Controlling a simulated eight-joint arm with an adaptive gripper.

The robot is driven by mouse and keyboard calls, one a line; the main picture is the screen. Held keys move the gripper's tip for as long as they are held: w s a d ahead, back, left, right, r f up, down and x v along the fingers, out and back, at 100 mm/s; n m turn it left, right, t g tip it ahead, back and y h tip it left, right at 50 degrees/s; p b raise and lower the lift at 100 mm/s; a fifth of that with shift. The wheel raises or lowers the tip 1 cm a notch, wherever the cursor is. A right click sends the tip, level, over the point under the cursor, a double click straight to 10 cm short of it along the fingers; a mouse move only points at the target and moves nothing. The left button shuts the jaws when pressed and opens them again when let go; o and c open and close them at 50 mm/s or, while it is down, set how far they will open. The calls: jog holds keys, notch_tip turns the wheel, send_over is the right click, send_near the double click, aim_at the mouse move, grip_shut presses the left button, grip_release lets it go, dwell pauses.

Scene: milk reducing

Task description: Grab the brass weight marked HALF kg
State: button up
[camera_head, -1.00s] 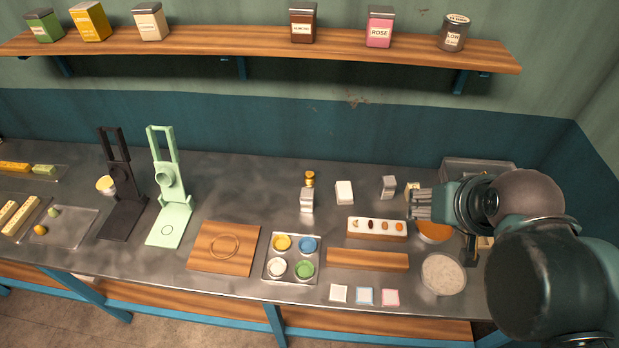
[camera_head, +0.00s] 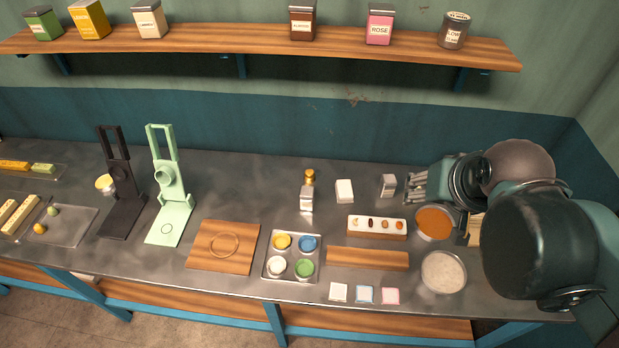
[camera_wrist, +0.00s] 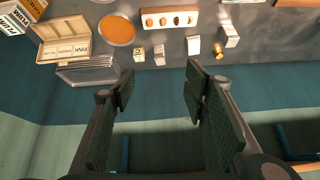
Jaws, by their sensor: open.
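A small brass piece (camera_head: 309,176) stands on the grey counter behind an upright silver-grey block (camera_head: 306,198). It also shows in the wrist view (camera_wrist: 218,51), beside that block. Its marking cannot be read in either view, so I cannot confirm HALF kg. My gripper (camera_head: 410,187) is at the right of the counter, well to the right of the brass piece. In the wrist view my gripper (camera_wrist: 162,80) has its fingers wide apart with nothing between them.
A white block (camera_head: 344,191) and a grey block (camera_head: 388,185) stand between the brass piece and my gripper. An egg-like sample rack (camera_head: 377,235), an orange-filled bowl (camera_head: 435,223) and a four-cup tray (camera_head: 292,283) lie nearer the front. A shelf (camera_head: 250,48) runs above.

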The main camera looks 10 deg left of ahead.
jog(key=w+a+m+g+b, duration=0.2)
jog(key=w+a+m, duration=0.25)
jog(key=w, duration=0.55)
jog(key=m+g+b, duration=0.3)
jog(key=m+g, duration=0.2)
jog(key=m, duration=0.6)
send_over(309, 172)
jog(key=f, duration=2.7)
jog(key=shift+s+d+f, duration=0.15)
jog(key=shift+d+f, duration=0.2)
jog(key=shift+f, duration=0.05)
jog(key=shift+a+f, duration=0.3)
jog(key=shift+f, duration=0.05)
jog(key=shift+f, duration=1.25)
